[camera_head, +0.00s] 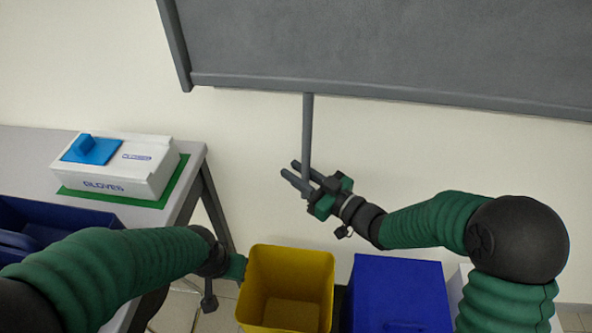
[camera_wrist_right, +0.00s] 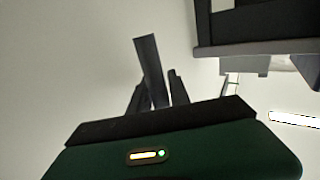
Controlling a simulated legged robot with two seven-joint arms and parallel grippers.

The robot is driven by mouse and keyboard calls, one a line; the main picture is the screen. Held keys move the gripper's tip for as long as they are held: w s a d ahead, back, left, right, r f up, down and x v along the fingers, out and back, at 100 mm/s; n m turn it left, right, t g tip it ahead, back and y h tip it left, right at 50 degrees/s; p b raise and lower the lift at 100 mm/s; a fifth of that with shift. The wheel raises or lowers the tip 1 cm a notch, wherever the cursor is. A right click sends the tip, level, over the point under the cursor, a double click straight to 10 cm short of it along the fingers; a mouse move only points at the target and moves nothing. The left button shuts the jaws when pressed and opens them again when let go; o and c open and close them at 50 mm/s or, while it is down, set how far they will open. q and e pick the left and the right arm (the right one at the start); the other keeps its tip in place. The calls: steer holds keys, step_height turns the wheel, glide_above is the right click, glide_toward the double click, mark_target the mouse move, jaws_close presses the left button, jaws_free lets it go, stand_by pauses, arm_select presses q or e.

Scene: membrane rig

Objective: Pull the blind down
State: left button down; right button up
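The blind (camera_head: 390,45) is a dark grey panel across the top of the head view, with a straight bar along its lower edge. A grey pull rod (camera_head: 307,130) hangs from that bar. My right gripper (camera_head: 297,177) is at the rod's lower end, with one finger on each side of it. The right wrist view shows the rod (camera_wrist_right: 150,70) between the two fingers (camera_wrist_right: 157,92), which look closed against it. My left gripper (camera_head: 235,268) is low, beside the yellow bin; its fingers are hidden.
A yellow bin (camera_head: 287,265) and a blue bin (camera_head: 397,285) stand below my right arm. A table (camera_head: 40,145) at the left bears a white glove box (camera_head: 118,172) on a green mat and a dark blue crate (camera_head: 60,212). The wall around the rod is clear.

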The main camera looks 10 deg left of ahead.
steer(key=shift+o, duration=1.4)
steer(key=shift+w, duration=0.1)
steer(key=shift+r, duration=0.1)
steer(key=p+v, duration=0.2)
steer(key=v, duration=1.5)
